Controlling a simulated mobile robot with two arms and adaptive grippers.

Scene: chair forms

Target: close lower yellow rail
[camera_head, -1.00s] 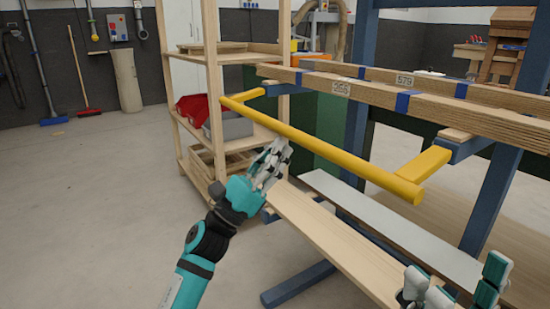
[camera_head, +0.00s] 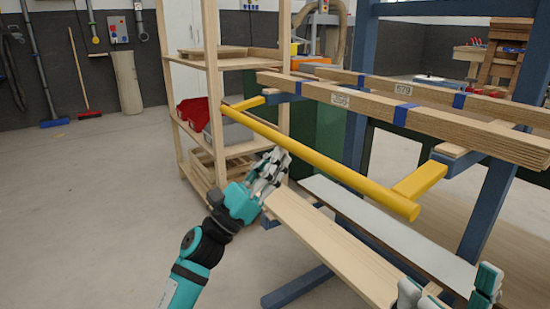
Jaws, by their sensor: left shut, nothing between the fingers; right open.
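The yellow rail (camera_head: 320,162) is a long bar running from the wooden shelf down to the right. Its short yellow side arm (camera_head: 419,181) joins it to the blue frame, so the bar stands out in front of the frame. My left gripper (camera_head: 274,163) is shut and empty, just below the bar's left half; I cannot tell if it touches the bar. My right gripper (camera_head: 447,290) is open and empty at the bottom right, below the bar's right end, partly cut off by the picture edge.
Wooden beams with number labels (camera_head: 400,105) lie on the blue frame (camera_head: 490,200) above the rail. Light boards (camera_head: 340,245) lie below it. A wooden shelf (camera_head: 215,75) with a red bin (camera_head: 193,112) stands behind. The floor at left is clear.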

